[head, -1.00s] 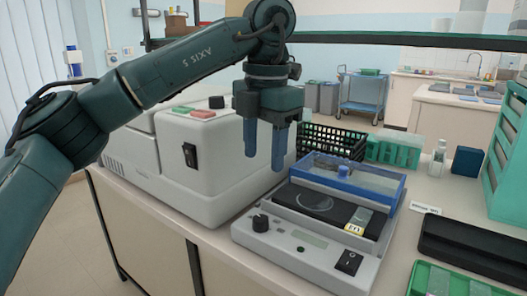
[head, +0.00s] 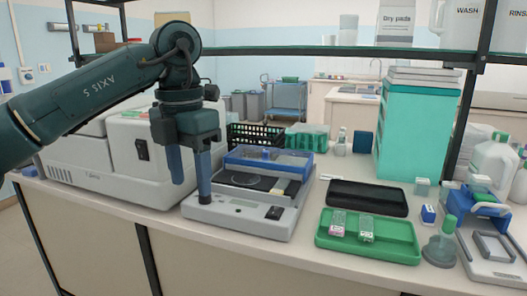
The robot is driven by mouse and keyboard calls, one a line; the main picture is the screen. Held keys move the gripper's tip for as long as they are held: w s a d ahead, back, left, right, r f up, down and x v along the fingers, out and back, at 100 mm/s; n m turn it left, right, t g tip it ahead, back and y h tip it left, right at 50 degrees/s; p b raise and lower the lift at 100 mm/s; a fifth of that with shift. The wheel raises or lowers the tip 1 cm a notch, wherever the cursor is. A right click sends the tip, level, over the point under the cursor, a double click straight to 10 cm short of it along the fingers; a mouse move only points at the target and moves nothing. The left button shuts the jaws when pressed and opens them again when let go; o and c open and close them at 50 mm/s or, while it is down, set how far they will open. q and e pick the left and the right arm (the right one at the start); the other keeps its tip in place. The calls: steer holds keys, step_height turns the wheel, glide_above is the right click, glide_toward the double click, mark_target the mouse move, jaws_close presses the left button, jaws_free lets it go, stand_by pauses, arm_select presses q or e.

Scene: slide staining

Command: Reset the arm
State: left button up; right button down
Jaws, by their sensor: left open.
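My left arm comes in from the left, and its gripper (head: 189,180) points down with its two blue fingers apart and nothing between them. The gripper hangs in front of the left part of a grey slide device (head: 240,216) with a blue-framed clear lid (head: 268,158). I cannot tell how far the fingertips are above the device. My right gripper is not in view.
A large white machine (head: 95,165) stands left. A green tray (head: 385,240) with small slide holders, a black pad (head: 367,198), a teal box (head: 416,135) and a bottle (head: 493,163) stand right. A shelf (head: 300,50) crosses above. The bench front is mostly clear.

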arm_select(q)
steer(key=s+d+f+m+g+h, duration=0.3)
steer(key=s+d+f+g+h, duration=0.3)
steer(key=d+f, duration=0.65)
steer(key=s+d+r+n+g+h, duration=0.2)
steer(key=s+d+r+g+h, duration=0.15)
steer(key=s+d+h, duration=0.5)
steer(key=w+a+f+n+t+h, duration=0.1)
steer(key=w+a+f+n+t, duration=0.35)
steer(key=n+t, duration=1)
steer(key=a+f+n+t+h, duration=0.1)
steer(key=a+n+t+h, duration=0.1)
steer(key=a+n+t, duration=0.9)
steer(key=s+a+f+n+g+y+p, duration=0.2)
steer(key=s+a+f+n+y+p, duration=0.2)
steer(key=f+n+y+p, duration=0.3)
steer(key=s+a+f+n+g+y+p, duration=0.3)
steer(key=f+n+y+p, duration=0.4)
steer(key=p, duration=0.3)
steer(key=shift+s+a+f+n, duration=0.25)
steer(key=shift+s+a+n, duration=0.25)
steer(key=shift+n, duration=0.15)
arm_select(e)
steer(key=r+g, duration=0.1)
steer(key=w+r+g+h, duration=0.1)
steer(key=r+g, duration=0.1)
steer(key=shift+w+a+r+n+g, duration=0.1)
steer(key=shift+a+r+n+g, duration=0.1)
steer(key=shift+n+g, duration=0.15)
